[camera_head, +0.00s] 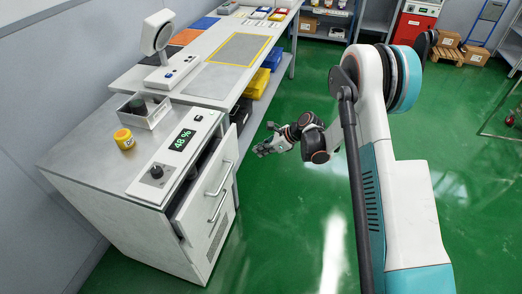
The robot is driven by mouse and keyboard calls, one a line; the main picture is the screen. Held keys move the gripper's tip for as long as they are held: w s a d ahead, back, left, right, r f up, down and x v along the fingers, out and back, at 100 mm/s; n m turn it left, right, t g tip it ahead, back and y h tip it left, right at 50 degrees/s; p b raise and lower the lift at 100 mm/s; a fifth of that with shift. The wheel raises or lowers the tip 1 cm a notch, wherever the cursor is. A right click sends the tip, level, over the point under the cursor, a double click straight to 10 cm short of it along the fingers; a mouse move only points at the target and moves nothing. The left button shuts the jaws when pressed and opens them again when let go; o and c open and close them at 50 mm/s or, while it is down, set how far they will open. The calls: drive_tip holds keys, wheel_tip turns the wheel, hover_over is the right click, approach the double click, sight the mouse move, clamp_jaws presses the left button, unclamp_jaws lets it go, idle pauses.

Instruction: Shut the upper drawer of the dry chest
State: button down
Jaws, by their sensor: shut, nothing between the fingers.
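The dry chest (118,187) is the pale grey cabinet at the left, with a green "48%" display (182,139) on its top panel. Its upper drawer (200,196) stands partly pulled out, with a dark gap behind its white front. The upper drawer's bar handle (220,179) faces right. A second handle (217,207) sits lower, and the front below it looks flush. My gripper (262,149) is shut and empty, in the air to the right of the chest and apart from the drawer. The inside of the drawer is mostly hidden.
On the chest top are a yellow jar (124,139) and a grey tray (145,113) with a dark item. A long workbench (215,85) runs behind the chest, with yellow and blue bins (257,83) beneath. The green floor (280,225) right of the drawer is clear.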

sight(232, 148)
drive_tip(key=shift+w+a+f+b, duration=0.55)
drive_tip(key=shift+a+f, duration=0.2)
drive_tip(key=shift+a, duration=0.6)
drive_tip(key=shift+w+a+f+b, duration=0.4)
drive_tip(key=shift+a+f+b, duration=0.35)
drive_tip(key=shift+a, duration=0.6)
drive_tip(key=shift+w+a+f+b, duration=0.5)
drive_tip(key=shift+a+f, duration=0.3)
drive_tip(key=shift+a, duration=0.55)
drive_tip(key=a, duration=0.1)
drive_tip(key=w+a, duration=0.1)
drive_tip(key=a, duration=0.3)
drive_tip(key=shift+w, duration=0.4)
drive_tip(key=shift+r, duration=0.1)
